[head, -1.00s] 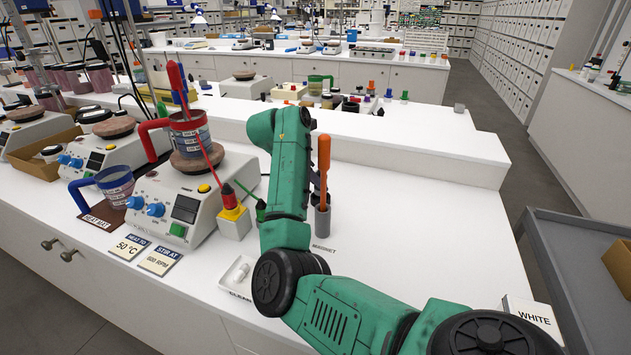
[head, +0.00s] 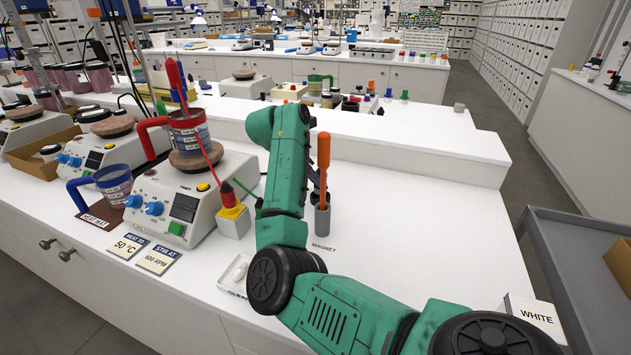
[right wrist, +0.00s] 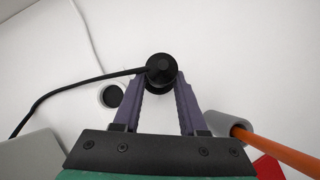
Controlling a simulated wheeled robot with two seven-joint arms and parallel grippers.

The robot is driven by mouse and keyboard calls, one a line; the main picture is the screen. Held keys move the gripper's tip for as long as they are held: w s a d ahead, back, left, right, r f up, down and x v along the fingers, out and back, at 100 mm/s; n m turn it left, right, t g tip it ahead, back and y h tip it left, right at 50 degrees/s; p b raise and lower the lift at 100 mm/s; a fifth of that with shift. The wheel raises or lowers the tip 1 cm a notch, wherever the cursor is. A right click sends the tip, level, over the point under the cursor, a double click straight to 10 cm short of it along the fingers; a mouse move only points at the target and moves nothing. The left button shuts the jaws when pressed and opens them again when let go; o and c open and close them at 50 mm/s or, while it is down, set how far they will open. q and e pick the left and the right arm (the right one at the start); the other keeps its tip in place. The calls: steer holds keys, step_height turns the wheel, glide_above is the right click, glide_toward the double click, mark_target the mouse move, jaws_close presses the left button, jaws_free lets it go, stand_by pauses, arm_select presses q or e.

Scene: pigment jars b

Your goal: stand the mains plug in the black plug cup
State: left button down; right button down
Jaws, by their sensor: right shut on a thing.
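In the right wrist view the black mains plug (right wrist: 161,70) is held between the fingertips of my right gripper (right wrist: 160,84), which is shut on it. Its black cable runs off to the left. My left gripper is not in view.
An orange-handled magnet rod (head: 323,160) stands in a grey holder (head: 322,220) close right of my gripper; the holder also shows in the wrist view (right wrist: 228,121). A hotplate (head: 178,195) with a red-handled jug stands left. Bench right of the holder is clear.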

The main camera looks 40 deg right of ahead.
stand_by(0.7)
steer(key=shift+f, duration=0.1)
steer(key=shift+f+b, duration=0.35)
steer(key=shift+b, duration=0.15)
steer(key=shift+f+b, duration=0.8)
steer(key=shift+f, duration=0.15)
steer(key=shift+c, duration=1.9)
jaws_free()
steer(key=shift+r, duration=0.1)
steer(key=v, duration=1.4)
steer(key=shift+a+r+b, duration=0.15)
steer(key=shift+a+b, duration=0.05)
steer(key=shift+b, duration=0.2)
